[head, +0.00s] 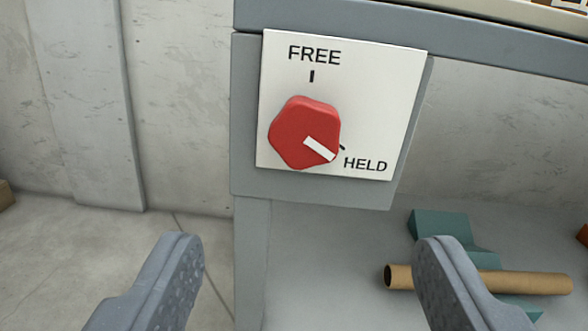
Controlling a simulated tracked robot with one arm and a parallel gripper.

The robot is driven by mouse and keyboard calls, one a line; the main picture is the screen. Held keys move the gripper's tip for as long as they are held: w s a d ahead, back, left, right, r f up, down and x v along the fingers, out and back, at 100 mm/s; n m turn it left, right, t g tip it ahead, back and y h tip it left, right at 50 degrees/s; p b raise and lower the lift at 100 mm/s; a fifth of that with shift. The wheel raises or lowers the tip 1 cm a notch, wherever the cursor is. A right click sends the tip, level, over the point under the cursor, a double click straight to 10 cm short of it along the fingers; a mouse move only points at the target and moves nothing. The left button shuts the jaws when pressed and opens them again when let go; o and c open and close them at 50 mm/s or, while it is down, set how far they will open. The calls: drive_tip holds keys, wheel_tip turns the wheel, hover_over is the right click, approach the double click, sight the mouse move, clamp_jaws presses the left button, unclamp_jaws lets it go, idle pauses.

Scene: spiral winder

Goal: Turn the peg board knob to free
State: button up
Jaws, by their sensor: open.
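The red knob (293,128) sits on a white label plate (385,95) on the grey frame. Its white pointer mark (319,148) points down and right, toward the word HELD. The word FREE and its tick mark are above the knob. My gripper (308,255) is open and empty, with its two grey fingers spread wide at the bottom of the view. The fingertips are below the knob in the picture, one to its left and one to its right, and do not touch it.
A grey post (250,265) runs down below the plate. At lower right, a brown cardboard tube (525,283) rests by teal blocks (440,225), partly hidden by my right finger. A concrete wall (180,60) and open floor lie to the left.

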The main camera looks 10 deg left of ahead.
sight(306, 135)
drive_tip(key=b+x, duration=0.2)
drive_tip(key=x, duration=1)
drive_tip(key=shift+w+a, duration=0.1)
drive_tip(key=shift+w, duration=0.3)
drive_tip(key=shift+c, duration=0.2)
